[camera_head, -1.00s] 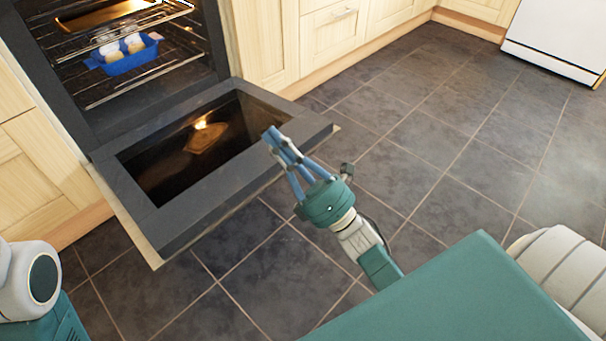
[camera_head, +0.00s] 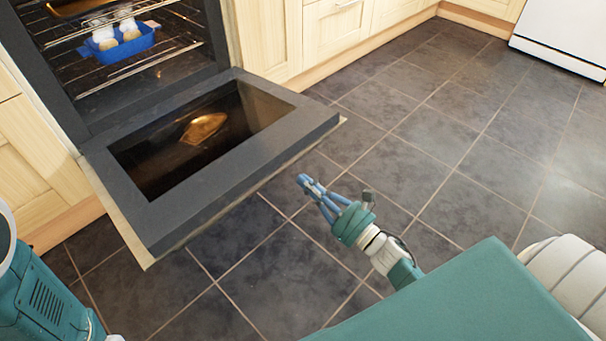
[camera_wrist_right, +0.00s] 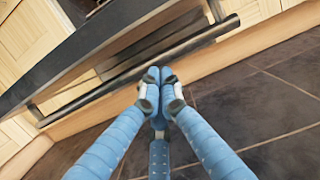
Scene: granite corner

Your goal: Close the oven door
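The oven door (camera_head: 305,124) is swung down open, lying about level in front of the oven cavity, with a dark glass panel in its middle. In the right wrist view, the door's underside edge and its dark bar handle (camera_wrist_right: 130,75) run slantwise behind the fingers. My right gripper (camera_head: 303,181) is below and in front of the door's outer edge, apart from it in the head view. Its blue fingertips meet in the right wrist view (camera_wrist_right: 159,75), with nothing seen between them. My left gripper is out of view; only part of my left arm shows at the lower left.
The oven cavity holds wire racks (camera_head: 160,58), a blue dish (camera_head: 124,48) with pale items, and a tray above. Light wooden cabinets (camera_head: 325,38) flank the oven. The dark tiled floor (camera_head: 430,150) is clear to the right. A white appliance (camera_head: 565,35) stands at the far right.

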